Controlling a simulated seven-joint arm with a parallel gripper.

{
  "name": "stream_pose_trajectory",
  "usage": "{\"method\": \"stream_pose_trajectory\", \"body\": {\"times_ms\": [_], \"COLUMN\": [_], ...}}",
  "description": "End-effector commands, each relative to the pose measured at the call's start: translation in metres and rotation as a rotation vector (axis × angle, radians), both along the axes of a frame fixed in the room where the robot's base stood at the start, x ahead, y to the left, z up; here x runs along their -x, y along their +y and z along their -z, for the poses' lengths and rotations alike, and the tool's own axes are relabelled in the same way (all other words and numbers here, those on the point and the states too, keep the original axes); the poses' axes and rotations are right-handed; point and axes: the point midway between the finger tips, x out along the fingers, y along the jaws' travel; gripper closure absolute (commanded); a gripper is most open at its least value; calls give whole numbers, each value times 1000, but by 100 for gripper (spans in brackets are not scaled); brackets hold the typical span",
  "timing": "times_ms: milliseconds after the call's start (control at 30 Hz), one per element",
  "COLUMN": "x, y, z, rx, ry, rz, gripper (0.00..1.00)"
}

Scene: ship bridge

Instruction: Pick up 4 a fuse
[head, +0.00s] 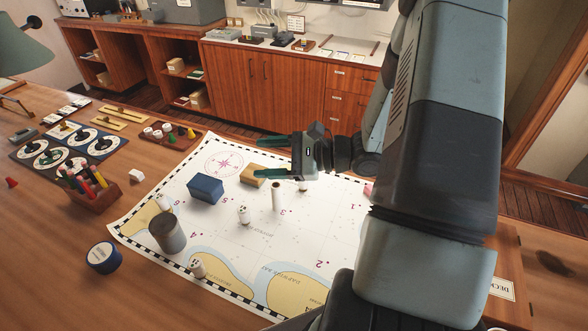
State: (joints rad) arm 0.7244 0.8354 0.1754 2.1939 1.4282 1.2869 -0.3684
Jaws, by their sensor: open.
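Several small white cylinders that look like fuses stand on the chart (240,258). One (243,215) is near the chart's middle, one (197,267) near its front edge, and one (163,203) at its left by the printed 6. Another white piece (302,185) shows just below my gripper. A taller pale cylinder (276,197) stands beside the printed 3. A printed 4 (193,234) lies right of the grey cylinder (167,233). My gripper (262,157) is open and empty over the far part of the chart, fingers pointing left. Its height is hard to tell.
My arm hides the chart's right side.

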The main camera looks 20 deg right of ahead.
Motion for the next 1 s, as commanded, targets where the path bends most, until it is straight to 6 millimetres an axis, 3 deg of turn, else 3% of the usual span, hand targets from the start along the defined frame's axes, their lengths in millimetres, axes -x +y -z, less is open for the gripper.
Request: {"method": "stream_pose_trajectory", "body": {"times_ms": [33,133,300,500,667,1000], "x": [-5,-13,-11,5,6,-41], "y": [-15,-45,-94,-127,-135,-130], "z": [20,53,115,169,183,184], "rx": [-82,-217,-402,-513,-535,-535], "ry": [27,55,99,137,146,146], "rz": [98,296,636,909,981,981], "gripper": [37,37,37,37,37,37]}}
